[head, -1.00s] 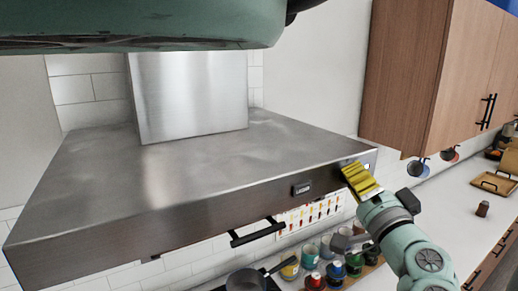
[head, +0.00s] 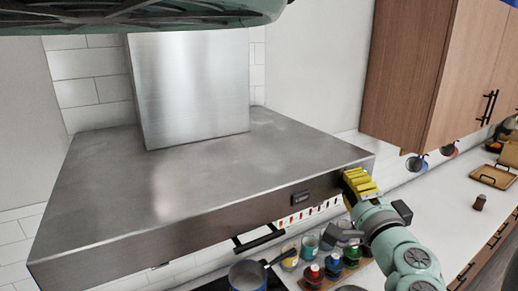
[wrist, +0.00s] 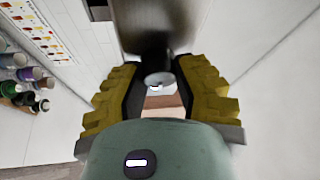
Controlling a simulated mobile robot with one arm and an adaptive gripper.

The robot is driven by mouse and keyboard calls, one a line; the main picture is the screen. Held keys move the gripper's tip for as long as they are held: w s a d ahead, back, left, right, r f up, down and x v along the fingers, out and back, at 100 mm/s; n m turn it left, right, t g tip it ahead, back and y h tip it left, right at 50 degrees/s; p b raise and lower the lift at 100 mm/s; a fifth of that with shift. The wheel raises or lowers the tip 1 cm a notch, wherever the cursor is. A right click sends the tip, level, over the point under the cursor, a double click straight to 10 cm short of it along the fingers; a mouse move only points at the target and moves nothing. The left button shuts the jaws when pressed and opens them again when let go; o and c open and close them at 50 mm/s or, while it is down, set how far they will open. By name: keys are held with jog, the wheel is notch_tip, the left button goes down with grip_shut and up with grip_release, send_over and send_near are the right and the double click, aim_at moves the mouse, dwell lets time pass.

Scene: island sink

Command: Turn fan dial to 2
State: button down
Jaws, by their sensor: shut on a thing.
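The range hood (head: 200,200) is a wide steel canopy, and its front edge runs across the head view. My gripper (head: 353,182), with yellow fingers, is at the right end of that front edge. In the wrist view, a round grey knob (wrist: 159,79), which looks like the fan dial, sits between the two fingers of my gripper (wrist: 160,72). The gripper is shut on it. The dial is hidden behind the fingers in the head view, and I cannot read its setting. A small dark badge (head: 300,198) is on the front edge, left of the gripper.
A wooden wall cabinet (head: 410,75) hangs right of the hood. Below are a pot (head: 247,275), several colourful jars (head: 332,266) and a white counter (head: 440,200). A dark rail (head: 258,238) runs under the hood's front edge. The space before the hood is open.

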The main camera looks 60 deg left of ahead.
jog(key=shift+f, duration=0.1)
jog(key=c, duration=0.6)
grip_release()
